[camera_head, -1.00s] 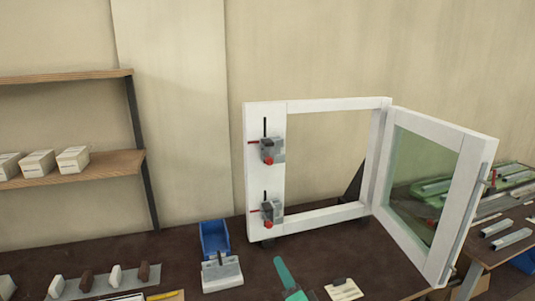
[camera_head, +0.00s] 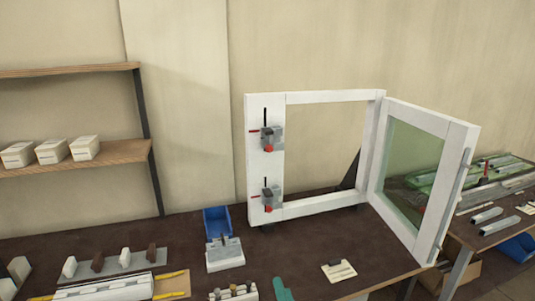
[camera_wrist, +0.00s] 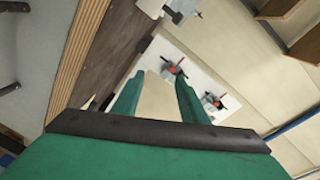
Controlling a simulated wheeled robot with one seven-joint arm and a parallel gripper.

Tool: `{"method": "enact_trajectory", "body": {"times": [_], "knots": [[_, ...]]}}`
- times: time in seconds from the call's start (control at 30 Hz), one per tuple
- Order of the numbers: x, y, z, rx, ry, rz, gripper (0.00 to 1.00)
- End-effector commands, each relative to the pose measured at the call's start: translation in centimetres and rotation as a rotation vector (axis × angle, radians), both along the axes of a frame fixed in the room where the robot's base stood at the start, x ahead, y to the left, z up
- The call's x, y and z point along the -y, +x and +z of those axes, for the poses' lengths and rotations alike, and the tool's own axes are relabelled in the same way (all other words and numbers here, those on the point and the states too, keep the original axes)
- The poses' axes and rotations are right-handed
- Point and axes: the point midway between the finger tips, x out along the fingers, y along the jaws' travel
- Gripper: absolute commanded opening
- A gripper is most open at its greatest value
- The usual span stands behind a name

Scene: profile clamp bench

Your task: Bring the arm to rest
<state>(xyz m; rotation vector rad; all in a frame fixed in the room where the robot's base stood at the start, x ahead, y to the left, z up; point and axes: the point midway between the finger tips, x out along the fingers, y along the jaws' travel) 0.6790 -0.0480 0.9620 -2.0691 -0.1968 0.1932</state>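My gripper has two green fingers (camera_wrist: 157,88), seen in the wrist view. They stand apart with a pale beige surface showing between them, and I see no object held. In the head view, only a green tip of my gripper (camera_head: 282,289) shows at the bottom edge, over the front of the bench. The white frame (camera_head: 265,185) stands upright at the back of the bench, with two grey clamps with red parts on its left post, an upper clamp (camera_head: 268,137) and a lower clamp (camera_head: 268,195). Its glazed sash (camera_head: 425,125) is swung open to the right.
A blue bin (camera_head: 217,222) and a grey block fixture (camera_head: 225,256) stand left of the frame. A rack of small blocks (camera_head: 110,267) lies further left. A label card (camera_head: 338,270) lies at the front. A shelf (camera_head: 100,155) holds white boxes. A second table stands right.

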Motion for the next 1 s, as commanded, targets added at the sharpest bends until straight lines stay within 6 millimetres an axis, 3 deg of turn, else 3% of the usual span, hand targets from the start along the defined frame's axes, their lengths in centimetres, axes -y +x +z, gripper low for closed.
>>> {"method": "enact_trajectory", "body": {"times": [0.27,0.5,0.7,1.0], "knots": [[-0.3,-6.0,-6.6,-0.044,-0.122,-0.075,0.39],[-0.8,-13.5,-11.5,-0.078,-0.285,-0.134,0.39],[-1.1,-20.3,-14.0,-0.098,-0.437,-0.161,0.39],[-2.1,-30.3,-14.7,-0.108,-0.673,-0.158,0.39]]}}
